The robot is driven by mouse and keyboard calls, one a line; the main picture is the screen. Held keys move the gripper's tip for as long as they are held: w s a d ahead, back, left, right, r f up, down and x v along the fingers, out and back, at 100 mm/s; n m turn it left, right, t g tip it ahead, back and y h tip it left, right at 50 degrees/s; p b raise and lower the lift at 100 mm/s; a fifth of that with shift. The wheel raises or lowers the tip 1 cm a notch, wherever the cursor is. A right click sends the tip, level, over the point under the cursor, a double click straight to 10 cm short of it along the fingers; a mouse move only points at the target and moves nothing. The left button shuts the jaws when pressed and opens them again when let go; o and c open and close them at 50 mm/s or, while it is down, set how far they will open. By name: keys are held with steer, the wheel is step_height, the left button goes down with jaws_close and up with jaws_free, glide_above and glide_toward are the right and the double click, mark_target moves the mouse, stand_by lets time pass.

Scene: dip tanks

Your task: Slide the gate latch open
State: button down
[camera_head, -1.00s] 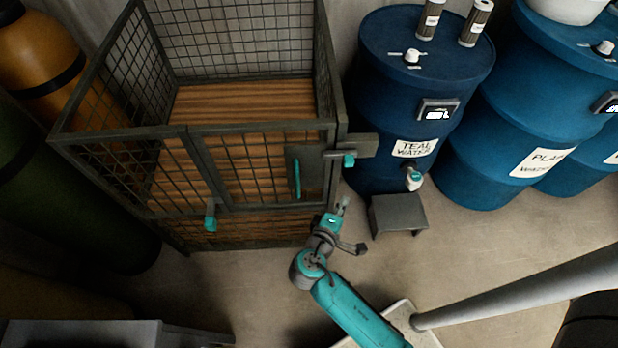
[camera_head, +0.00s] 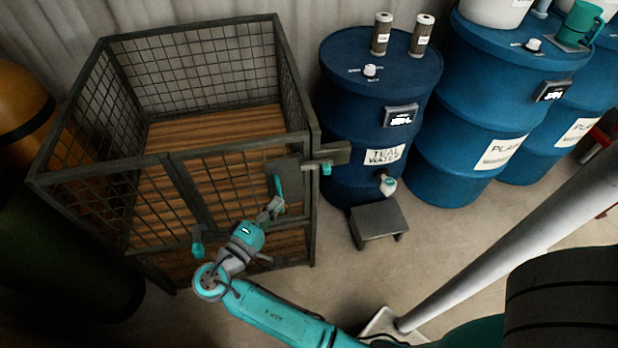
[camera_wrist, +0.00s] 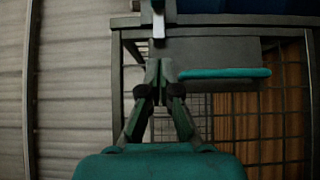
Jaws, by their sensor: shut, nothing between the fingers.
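The mesh gate (camera_head: 205,150) forms the front of the cage and looks shut. Its grey latch bar (camera_head: 335,152) sticks out right past the corner post, with a teal knob (camera_head: 327,169) hanging under it. A teal upright handle (camera_head: 279,188) is on the gate's grey plate, left of the latch. My gripper (camera_head: 275,208) is shut and empty, at the handle's lower end and left of the latch knob. In the wrist view, my gripper's fingertips (camera_wrist: 158,68) are together beside a teal bar (camera_wrist: 225,73), probably the handle. I cannot tell whether they touch.
A blue teal-water drum (camera_head: 375,120) stands right of the cage, with a small grey step (camera_head: 380,222) before its tap. More blue drums stand further right. An orange cylinder (camera_head: 25,110) and a dark green one (camera_head: 60,240) stand left. Floor in front is partly open.

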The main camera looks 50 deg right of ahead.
mark_target(330, 173)
steer(key=d, duration=0.3)
steer(key=w+d, duration=0.1)
steer(key=d, duration=0.5)
steer(key=shift+w+d, duration=0.2)
steer(key=shift+w, duration=0.15)
steer(key=d, duration=0.1)
steer(key=s+d, duration=0.1)
steer(key=d, duration=0.1)
steer(key=shift+s, duration=0.2)
steer(key=shift+s+d, duration=0.3)
steer(key=shift+d, duration=0.1)
steer(key=shift+d, duration=0.1)
steer(key=shift+s+d, duration=0.7)
steer(key=shift+d, duration=0.2)
steer(key=shift+s+d, duration=0.65)
steer(key=shift+d, duration=0.25)
